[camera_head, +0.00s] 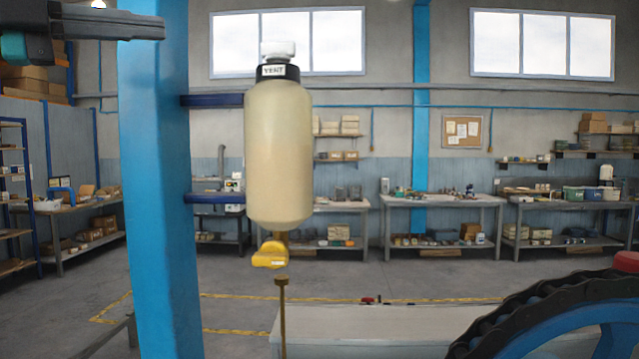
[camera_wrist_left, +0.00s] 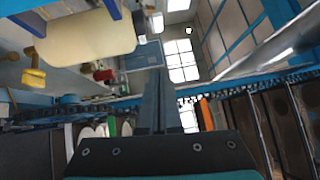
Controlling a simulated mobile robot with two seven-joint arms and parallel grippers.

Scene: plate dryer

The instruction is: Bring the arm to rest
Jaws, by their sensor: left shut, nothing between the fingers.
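My left gripper (camera_head: 148,25) is at the upper left of the head view, raised in front of the blue post. Its fingers are together with nothing between them. In the left wrist view the two dark fingers (camera_wrist_left: 155,105) lie side by side and point away from the camera. The cream tank (camera_head: 278,155) with a black collar marked VENT stands to the right of the gripper and apart from it. The tank also shows at the upper left of the left wrist view (camera_wrist_left: 90,42). My right gripper is in neither view.
A blue post (camera_head: 160,200) stands close by on the left. A yellow valve handle (camera_head: 270,255) sits below the tank, above a thin brown rod (camera_head: 283,315). A blue wheel with a black chain (camera_head: 570,310) fills the lower right. Workbenches line the far wall.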

